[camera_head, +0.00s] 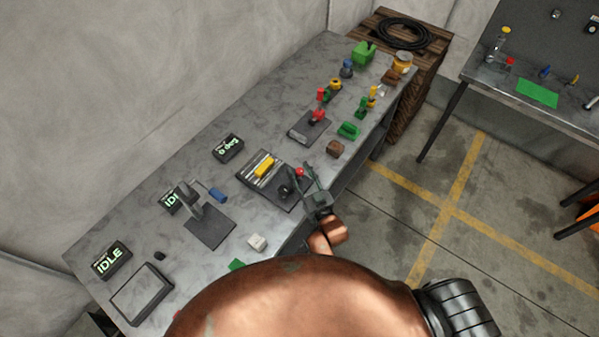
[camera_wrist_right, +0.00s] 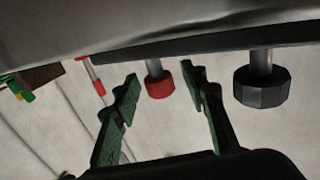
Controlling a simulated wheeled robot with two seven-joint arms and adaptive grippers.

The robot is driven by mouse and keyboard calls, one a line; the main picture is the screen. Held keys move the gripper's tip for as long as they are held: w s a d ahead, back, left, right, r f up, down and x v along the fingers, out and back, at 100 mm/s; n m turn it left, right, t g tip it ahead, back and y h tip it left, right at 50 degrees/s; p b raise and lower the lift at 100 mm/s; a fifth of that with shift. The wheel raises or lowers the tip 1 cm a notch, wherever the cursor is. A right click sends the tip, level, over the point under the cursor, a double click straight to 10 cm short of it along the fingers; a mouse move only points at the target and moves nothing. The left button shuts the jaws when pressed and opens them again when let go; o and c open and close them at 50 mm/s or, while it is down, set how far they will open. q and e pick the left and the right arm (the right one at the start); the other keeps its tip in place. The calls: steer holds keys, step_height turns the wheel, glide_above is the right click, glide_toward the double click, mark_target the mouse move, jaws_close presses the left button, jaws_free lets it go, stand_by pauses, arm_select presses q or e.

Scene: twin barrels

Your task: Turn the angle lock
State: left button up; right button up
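A dark base plate (camera_head: 262,190) on the workbench carries a silver fixture with a yellow block (camera_head: 265,167). A red knob (camera_head: 299,171) and a black knob (camera_head: 284,189) sit at its near right side. I cannot tell for certain which part is the angle lock. My right gripper (camera_head: 303,177) is at this side, open. In the right wrist view, the red knob (camera_wrist_right: 160,84) shows between its two green fingers (camera_wrist_right: 158,82), with a gap on both sides. The black faceted knob (camera_wrist_right: 262,87) is to the right, outside the fingers. My left gripper is not in view.
A small display (camera_head: 228,147) with green digits stands behind the fixture. To the left are a blue-handled device (camera_head: 208,215), a display reading IDLE (camera_head: 111,260) and a white block (camera_head: 257,243). A red-topped device (camera_head: 315,118) and several small coloured objects stand further right.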

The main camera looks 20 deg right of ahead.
steer(key=s+d, duration=0.2)
steer(key=s, duration=1)
steer(key=shift+w, duration=0.1)
